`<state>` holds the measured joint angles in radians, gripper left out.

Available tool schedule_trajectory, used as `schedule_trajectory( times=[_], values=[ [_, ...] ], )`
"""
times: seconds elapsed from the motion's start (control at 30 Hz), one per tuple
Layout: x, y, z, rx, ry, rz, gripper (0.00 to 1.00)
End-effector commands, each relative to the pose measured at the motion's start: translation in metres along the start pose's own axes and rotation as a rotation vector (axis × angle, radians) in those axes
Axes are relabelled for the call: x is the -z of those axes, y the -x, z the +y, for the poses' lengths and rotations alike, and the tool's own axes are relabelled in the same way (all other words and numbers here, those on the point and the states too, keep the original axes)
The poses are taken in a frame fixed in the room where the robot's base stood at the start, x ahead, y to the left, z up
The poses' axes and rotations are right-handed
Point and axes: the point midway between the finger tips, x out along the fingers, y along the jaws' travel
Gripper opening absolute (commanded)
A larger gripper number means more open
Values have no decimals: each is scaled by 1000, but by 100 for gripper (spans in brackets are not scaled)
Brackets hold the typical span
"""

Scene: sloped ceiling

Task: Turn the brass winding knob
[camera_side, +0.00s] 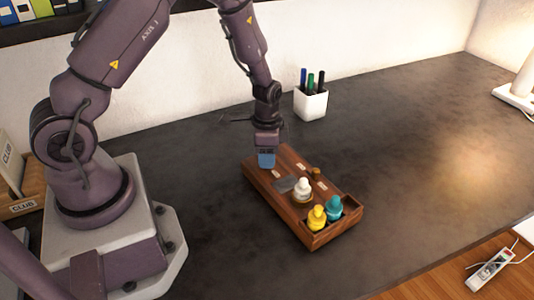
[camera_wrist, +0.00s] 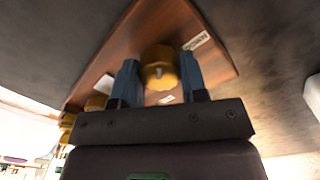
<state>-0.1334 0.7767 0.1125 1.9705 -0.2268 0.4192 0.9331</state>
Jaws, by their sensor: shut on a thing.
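The brass winding knob (camera_wrist: 160,68) stands on top of a wooden box, between the blue fingers of my gripper (camera_wrist: 161,78) in the wrist view. The fingers are shut on its two sides. In the side view my gripper (camera_side: 266,160) points down at the far left end of the wooden box (camera_side: 325,192), and its fingers hide the knob. The box also shows in the wrist view (camera_wrist: 205,68), with a small white label (camera_wrist: 196,41) beside the knob.
White (camera_side: 302,188), yellow (camera_side: 317,216) and teal (camera_side: 334,207) pieces stand at the box's near end. A smaller brass knob (camera_side: 315,172) is on its top. A white pen cup (camera_side: 311,104) stands behind. The dark table (camera_side: 420,140) is clear to the right.

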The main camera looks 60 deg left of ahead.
Motion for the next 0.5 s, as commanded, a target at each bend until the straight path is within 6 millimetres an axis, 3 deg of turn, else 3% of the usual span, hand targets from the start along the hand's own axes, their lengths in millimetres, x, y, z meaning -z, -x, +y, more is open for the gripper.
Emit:
schedule_trajectory(
  times=[0.5],
  values=[
    [0, 1, -1, 2, 491, 11, 16]
  ],
)
